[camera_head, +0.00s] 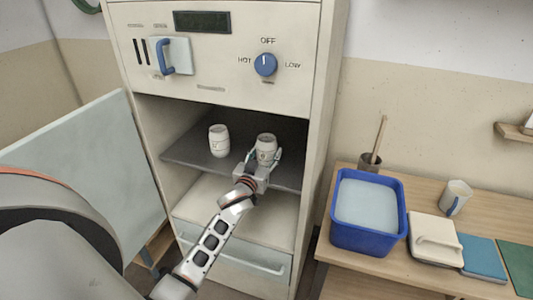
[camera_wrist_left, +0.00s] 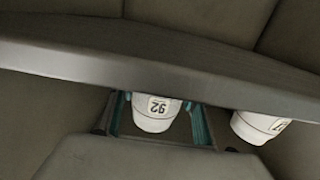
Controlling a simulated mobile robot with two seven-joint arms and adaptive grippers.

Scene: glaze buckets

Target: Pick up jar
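Two white jars stand upright on the dark shelf of the kiln cabinet. My left gripper (camera_head: 262,168) is at the right jar (camera_head: 266,148), with its fingers on either side of it. In the wrist view this jar (camera_wrist_left: 157,112) shows a label reading 92 and sits between the teal-padded fingers (camera_wrist_left: 158,118), with a gap on both sides. The gripper looks open. The other jar (camera_head: 219,141) stands to the left in the head view; it also shows at the right in the wrist view (camera_wrist_left: 258,127). My right gripper is not in view.
The shelf (camera_head: 190,150) lies in an open compartment below a control panel (camera_head: 215,50); its front edge (camera_wrist_left: 160,80) crosses the wrist view. The open door (camera_head: 90,165) is at left.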

